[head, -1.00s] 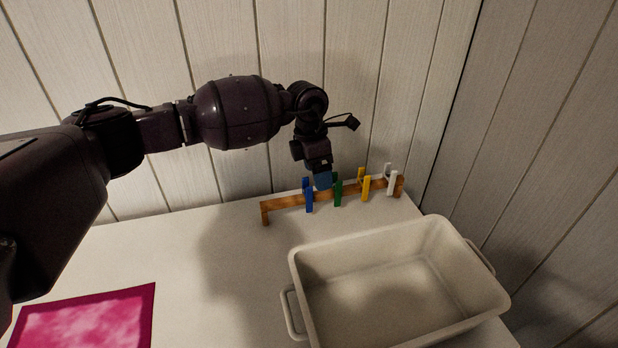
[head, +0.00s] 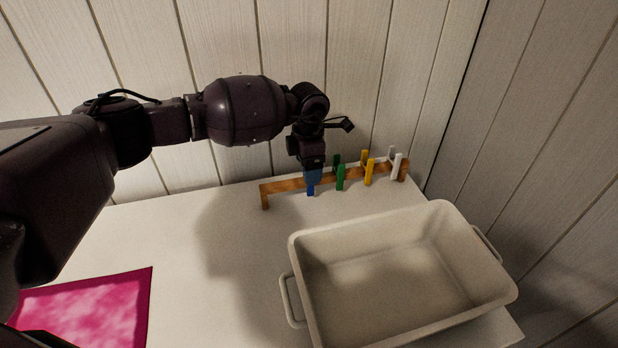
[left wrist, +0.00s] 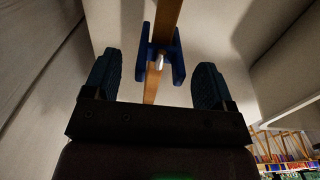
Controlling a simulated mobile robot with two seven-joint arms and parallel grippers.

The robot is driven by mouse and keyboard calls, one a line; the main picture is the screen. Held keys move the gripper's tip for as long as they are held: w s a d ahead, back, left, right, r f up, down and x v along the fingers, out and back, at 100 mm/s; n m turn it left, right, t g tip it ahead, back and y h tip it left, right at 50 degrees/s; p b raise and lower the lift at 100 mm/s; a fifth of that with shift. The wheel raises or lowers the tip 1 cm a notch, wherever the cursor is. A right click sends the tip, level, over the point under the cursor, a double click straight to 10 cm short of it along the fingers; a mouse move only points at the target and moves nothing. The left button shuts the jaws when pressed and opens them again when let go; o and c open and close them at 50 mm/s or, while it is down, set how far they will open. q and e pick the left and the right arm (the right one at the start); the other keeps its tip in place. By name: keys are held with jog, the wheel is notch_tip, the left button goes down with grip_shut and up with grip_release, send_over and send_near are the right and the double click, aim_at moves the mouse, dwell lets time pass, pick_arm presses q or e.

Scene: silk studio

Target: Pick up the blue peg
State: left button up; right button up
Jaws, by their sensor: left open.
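The blue peg (head: 311,190) is clipped on the wooden rail (head: 283,186), left of the green peg. In the head view my left gripper (head: 312,174) is right above and in front of it and hides most of it. In the left wrist view the blue peg (left wrist: 161,58) straddles the rail (left wrist: 166,22) between the two fingertips of my open left gripper (left wrist: 155,78). Gaps show between the peg and both fingers. My right gripper is not in view.
A green peg (head: 341,178), a yellow peg (head: 369,172) and a white peg (head: 397,167) sit on the rail to the right. A large beige tub (head: 292,262) stands in front. A pink cloth (head: 90,308) lies at the front left. The panelled wall is close behind the rail.

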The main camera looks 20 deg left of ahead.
pick_arm(q)
notch_tip(320, 180, down, 3)
jog(key=shift+f, duration=0.1)
jog(key=c, duration=1)
